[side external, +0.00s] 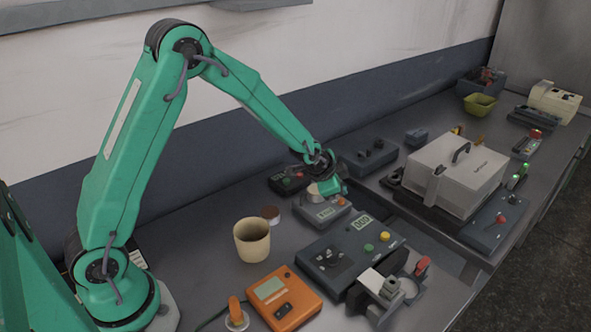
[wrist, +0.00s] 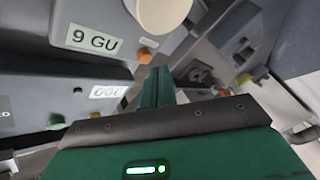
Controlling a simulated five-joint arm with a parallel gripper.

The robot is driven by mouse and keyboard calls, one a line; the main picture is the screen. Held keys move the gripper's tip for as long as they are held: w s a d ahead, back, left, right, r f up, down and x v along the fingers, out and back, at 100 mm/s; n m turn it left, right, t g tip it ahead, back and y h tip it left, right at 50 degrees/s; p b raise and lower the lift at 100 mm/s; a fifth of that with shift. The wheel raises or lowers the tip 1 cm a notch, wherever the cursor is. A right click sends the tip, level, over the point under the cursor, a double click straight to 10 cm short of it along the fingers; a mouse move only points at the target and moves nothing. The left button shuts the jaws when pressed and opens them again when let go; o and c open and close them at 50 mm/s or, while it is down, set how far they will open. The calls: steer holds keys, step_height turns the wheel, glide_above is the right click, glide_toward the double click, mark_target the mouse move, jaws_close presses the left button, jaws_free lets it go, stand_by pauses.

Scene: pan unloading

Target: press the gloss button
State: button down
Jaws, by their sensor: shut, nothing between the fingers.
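The gloss meter is a small grey box (side external: 322,214) with a pale display, and a pale round pan or disc (side external: 314,192) sits on it. In the wrist view the meter's display (wrist: 92,40) reads "9 GU", and an orange button (wrist: 144,56) is on its face. My gripper (side external: 340,192) is low over the right end of the meter and hides part of it. In the wrist view my gripper (wrist: 158,72) is shut and empty, its tips just beside the orange button. Whether the tips touch the button cannot be told.
A dark instrument (side external: 322,262) with a display and green and yellow buttons stands in front of the meter. A beige cup (side external: 252,241) and an orange device (side external: 284,297) are to the left. A white lidded box (side external: 455,175) stands to the right.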

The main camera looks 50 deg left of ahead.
mark_target(339, 201)
steer(key=shift+r, duration=0.15)
steer(key=shift+r, duration=2.35)
steer(key=shift+r, duration=0.1)
steer(key=s+r+n, duration=0.4)
steer(key=s+r, duration=0.8)
steer(key=s, duration=0.2)
steer(key=s+a+r+n+g, duration=0.1)
steer(key=s+n, duration=0.3)
steer(key=s, duration=1.4)
steer(key=shift+s+r+g, duration=0.35)
steer(key=shift+r+g, duration=0.05)
steer(key=shift+r, duration=0.05)
